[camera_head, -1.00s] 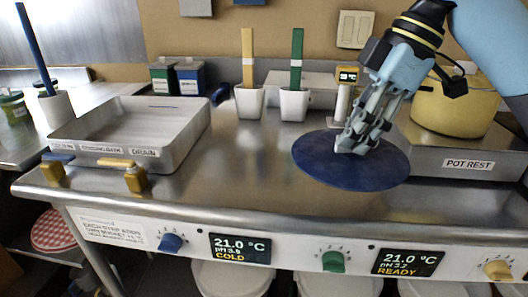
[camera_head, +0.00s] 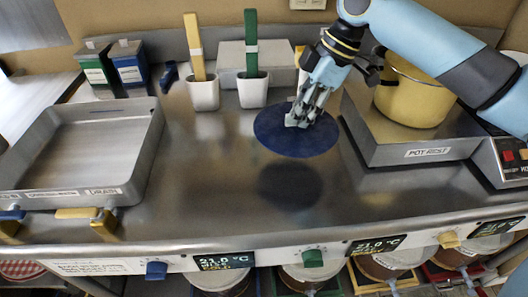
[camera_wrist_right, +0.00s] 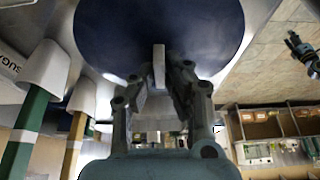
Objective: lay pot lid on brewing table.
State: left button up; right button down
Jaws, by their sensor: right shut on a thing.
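The pot lid (camera_head: 275,138) is a dark blue disc. My right gripper (camera_head: 300,118) is shut on its pale knob from above. In the right wrist view the lid (camera_wrist_right: 110,40) spans the top, with the knob (camera_wrist_right: 159,68) between my right gripper's fingers (camera_wrist_right: 160,85). The lid looks roughly level over the brewing table (camera_head: 215,165), a steel top. A dark round patch shows on the steel in front of it, with a gap between them, so the lid appears held above the surface. My left gripper is not in view.
A yellow pot (camera_head: 412,100) stands on the pot rest (camera_head: 428,152) right of the lid. White cups with a green spoon (camera_head: 252,92) and a yellow spoon (camera_head: 203,95) stand behind and left. A steel tray (camera_head: 125,165) lies left. The table's middle and front are clear.

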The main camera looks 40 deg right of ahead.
aim_at(266, 136)
jog(key=a+f, duration=0.1)
jog(key=a, duration=0.1)
jog(key=w+a+f, duration=0.1)
jog(key=a+f, duration=0.1)
jog(key=a, duration=0.1)
jog(key=a+f, duration=0.1)
jog(key=a, duration=0.1)
jog(key=shift+w+a+f+p, duration=0.2)
jog(key=shift+a+f+p, duration=0.05)
jog(key=shift+a+p, duration=0.15)
notch_tip(266, 136, down, 3)
jog(key=shift+f, duration=0.15)
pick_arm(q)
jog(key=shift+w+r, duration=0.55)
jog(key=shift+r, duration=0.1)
pick_arm(e)
jog(key=shift+f, duration=0.4)
jog(key=shift+f, duration=0.1)
jog(key=c, duration=1.4)
grip_release()
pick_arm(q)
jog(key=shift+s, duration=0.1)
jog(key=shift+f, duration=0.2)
pick_arm(e)
jog(key=v, duration=1.2)
jog(key=shift+s+d, duration=0.1)
